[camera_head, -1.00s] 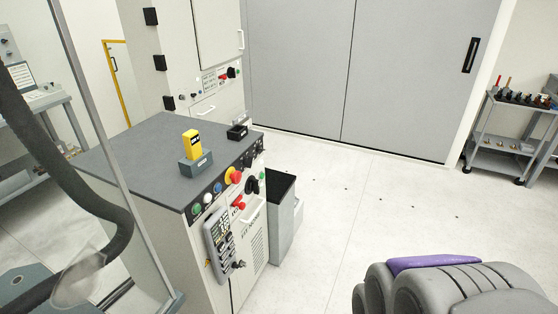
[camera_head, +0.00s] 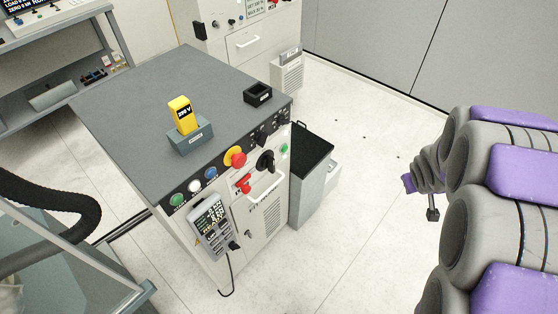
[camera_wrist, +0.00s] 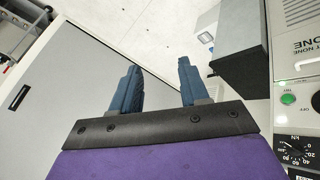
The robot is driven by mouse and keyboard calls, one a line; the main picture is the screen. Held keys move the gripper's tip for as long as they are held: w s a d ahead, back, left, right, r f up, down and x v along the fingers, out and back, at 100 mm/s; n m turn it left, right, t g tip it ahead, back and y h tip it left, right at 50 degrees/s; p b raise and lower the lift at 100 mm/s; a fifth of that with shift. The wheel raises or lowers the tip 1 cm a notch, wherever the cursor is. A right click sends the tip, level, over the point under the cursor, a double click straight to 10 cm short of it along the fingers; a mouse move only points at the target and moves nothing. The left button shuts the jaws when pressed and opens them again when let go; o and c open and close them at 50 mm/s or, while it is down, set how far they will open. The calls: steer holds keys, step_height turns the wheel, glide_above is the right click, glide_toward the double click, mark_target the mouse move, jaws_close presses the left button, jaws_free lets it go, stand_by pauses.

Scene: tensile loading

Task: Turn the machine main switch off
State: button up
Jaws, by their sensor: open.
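The machine's control cabinet (camera_head: 140,130) stands at the centre of the head view. Its front edge carries a red mushroom button on a yellow collar (camera_head: 235,157), a black rotary handle (camera_head: 266,162) and a red handle (camera_head: 243,184). Their labels are too small to read, so I cannot tell which is the main switch. In the wrist view my gripper (camera_wrist: 158,88) is open, its two blue fingers apart with nothing between them. A panel with a green button (camera_wrist: 288,99), an OFF label and a kN dial (camera_wrist: 291,151) is to its right, not touching it.
A yellow handheld device (camera_head: 181,112) stands in a grey holder on the cabinet top. A pendant (camera_head: 212,222) with a cable hangs on the front. A grey bin (camera_head: 314,170) stands beside the cabinet. The floor (camera_head: 365,190) to its right is clear.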

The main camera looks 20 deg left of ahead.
steer(key=w+a+f+n+t+y, duration=0.2)
steer(key=w+a+f+n+y, duration=0.1)
steer(key=w+a+f, duration=0.4)
steer(key=n+g+y+p, duration=0.2)
steer(key=n+y, duration=0.3)
steer(key=y, duration=1)
glide_toward(274, 163)
steer(key=b+x, duration=0.1)
steer(key=x, duration=0.9)
steer(key=shift+s+b, duration=0.2)
steer(key=shift+b, duration=0.2)
steer(key=shift+w+d+r, duration=0.1)
steer(key=shift+d+r, duration=0.1)
steer(key=shift+d, duration=0.4)
steer(key=shift+a+f, duration=0.1)
steer(key=shift+a, duration=0.4)
steer(key=c, duration=0.6)
steer(key=shift+d, duration=0.1)
jaws_close()
